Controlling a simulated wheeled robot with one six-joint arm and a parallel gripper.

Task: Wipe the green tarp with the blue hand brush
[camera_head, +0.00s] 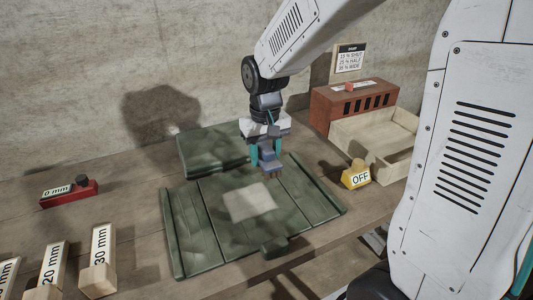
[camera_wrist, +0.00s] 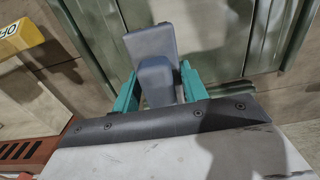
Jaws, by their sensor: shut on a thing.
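The green tarp (camera_head: 215,222) lies spread on the wooden bench in the head view, with a pale square patch (camera_head: 251,202) near its middle. It also shows at the top of the wrist view (camera_wrist: 218,30). My gripper (camera_head: 265,158) has teal fingers and is shut on the blue hand brush (camera_head: 269,168). The brush shows between the fingers in the wrist view (camera_wrist: 152,50). The brush is over the far right part of the tarp, near the patch. I cannot tell whether its underside touches the tarp.
A folded green bundle (camera_head: 205,150) lies behind the tarp. A yellow OFF block (camera_head: 357,175), an open wooden box (camera_head: 372,135) and a red-brown slotted box (camera_head: 345,104) stand at the right. A red 0 mm block (camera_head: 69,193) and labelled wooden blocks (camera_head: 100,262) stand at the left.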

